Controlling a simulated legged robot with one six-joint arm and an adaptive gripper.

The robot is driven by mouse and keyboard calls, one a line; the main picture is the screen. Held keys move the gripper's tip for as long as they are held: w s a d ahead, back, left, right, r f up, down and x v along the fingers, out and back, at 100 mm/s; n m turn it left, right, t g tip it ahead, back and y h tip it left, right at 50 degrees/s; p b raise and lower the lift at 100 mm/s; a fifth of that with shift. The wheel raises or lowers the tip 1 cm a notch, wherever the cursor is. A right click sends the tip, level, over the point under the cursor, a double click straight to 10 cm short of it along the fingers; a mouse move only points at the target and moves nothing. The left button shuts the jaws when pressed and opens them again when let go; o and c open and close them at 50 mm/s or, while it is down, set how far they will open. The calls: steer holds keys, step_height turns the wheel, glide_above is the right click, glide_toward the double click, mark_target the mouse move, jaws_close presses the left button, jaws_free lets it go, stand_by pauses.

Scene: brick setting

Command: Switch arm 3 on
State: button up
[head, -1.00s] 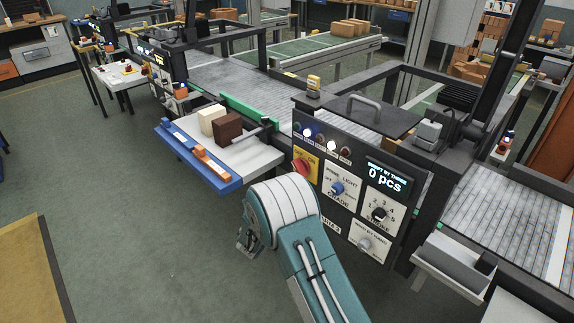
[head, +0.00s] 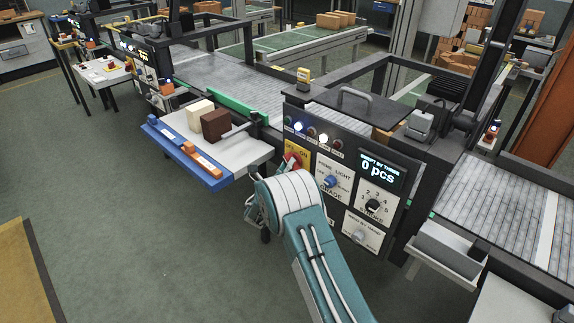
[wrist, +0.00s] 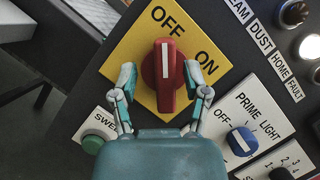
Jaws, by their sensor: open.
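A red rotary switch (wrist: 165,78) sits on a yellow plate (wrist: 130,48) marked OFF and ON; it also shows in the head view (head: 292,160), partly behind my arm. Its white mark points up at OFF in the wrist view. My gripper (wrist: 162,82) is open, with one finger on each side of the red knob. A gap shows on each side near the fingertips; contact lower down is unclear. The machine's display (head: 381,170) reads 0 pcs.
A blue PRIME LIGHT knob (wrist: 242,141) is right of the switch, and a green button (wrist: 93,143) lies lower left. Indicator lamps (wrist: 294,13) line the panel's upper right. A tray (head: 205,175) with blocks juts out left of the panel.

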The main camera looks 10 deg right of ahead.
steer(key=shift+d, duration=0.5)
jaws_close()
steer(key=shift+a, duration=0.15)
